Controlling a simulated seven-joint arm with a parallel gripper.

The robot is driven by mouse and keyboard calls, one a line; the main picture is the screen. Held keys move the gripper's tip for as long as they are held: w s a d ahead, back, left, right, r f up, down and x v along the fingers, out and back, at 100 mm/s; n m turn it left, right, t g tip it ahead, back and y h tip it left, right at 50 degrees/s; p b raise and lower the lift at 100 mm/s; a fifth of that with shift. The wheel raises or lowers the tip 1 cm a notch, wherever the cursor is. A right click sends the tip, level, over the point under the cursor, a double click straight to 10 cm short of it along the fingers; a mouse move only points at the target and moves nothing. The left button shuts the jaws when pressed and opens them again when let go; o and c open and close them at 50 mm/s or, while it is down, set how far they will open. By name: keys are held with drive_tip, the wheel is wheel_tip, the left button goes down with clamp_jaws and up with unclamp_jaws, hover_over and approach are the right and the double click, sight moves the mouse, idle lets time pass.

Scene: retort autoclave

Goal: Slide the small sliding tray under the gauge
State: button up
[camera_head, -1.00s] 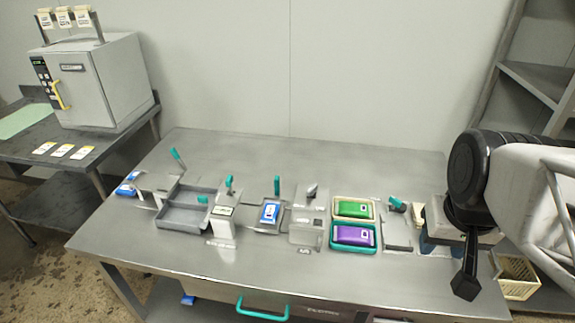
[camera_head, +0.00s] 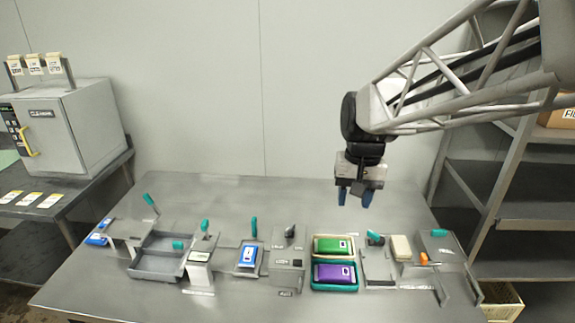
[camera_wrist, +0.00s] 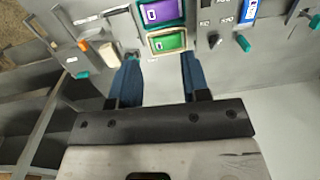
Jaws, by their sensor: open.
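My gripper (camera_head: 354,198) is open and empty, pointing down above the back right of the table. Its two blue fingers also show in the wrist view (camera_wrist: 159,60). A small tray with an upright teal handle (camera_head: 253,228) sits mid-table and bears a blue pouch (camera_head: 248,256); it looks like the small sliding tray. Just left of it stands a pale post with a small display (camera_head: 200,256), which looks like the gauge. The tray appears beside this post, not under it. My gripper is right of and behind both, touching neither.
A grey divided tray (camera_head: 158,265) lies left of the post. A grey box with a black knob (camera_head: 287,262) stands right of the small tray. Green (camera_head: 333,246) and purple (camera_head: 334,274) pouches lie further right. The back of the table is clear.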

drive_tip(key=w+a+f+g, duration=0.1)
drive_tip(key=w+a+f, duration=0.2)
drive_tip(key=w+a, duration=0.4)
drive_tip(key=g, duration=0.4)
approach(254, 219)
drive_tip(key=x, duration=0.3)
drive_tip(key=shift+a+r+h, duration=0.2)
drive_tip(key=shift+a+h, duration=0.05)
drive_tip(key=shift+h, duration=0.05)
drive_tip(key=shift+t, duration=0.3)
drive_tip(key=shift+x, duration=3.9)
clamp_jaws()
